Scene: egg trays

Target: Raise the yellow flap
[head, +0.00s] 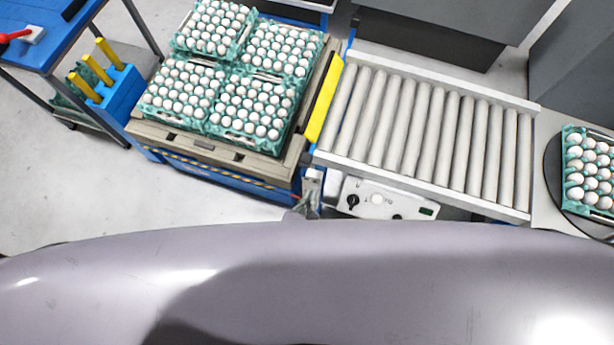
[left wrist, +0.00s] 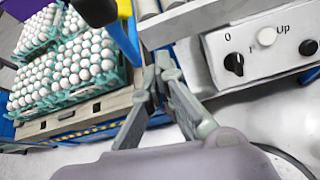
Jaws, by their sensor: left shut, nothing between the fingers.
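The yellow flap (head: 324,98) is a long narrow strip between the egg pallet and the roller conveyor. Its yellow end (left wrist: 125,9) shows at the top of the left wrist view, above a blue part. My left gripper (left wrist: 163,70) is shut and empty, below the flap's end and left of the control panel. In the head view the left gripper (head: 306,200) is small, near the flap's lower end and mostly hidden behind my own grey arm. I cannot tell whether it touches anything. My right gripper is not in view.
The control panel (head: 383,200) with a black knob sits under the roller conveyor (head: 430,125). Several egg trays (head: 195,118) stand on the pallet (head: 215,150) at left. Another egg tray (head: 573,203) is at far right. A blue table (head: 45,50) stands upper left.

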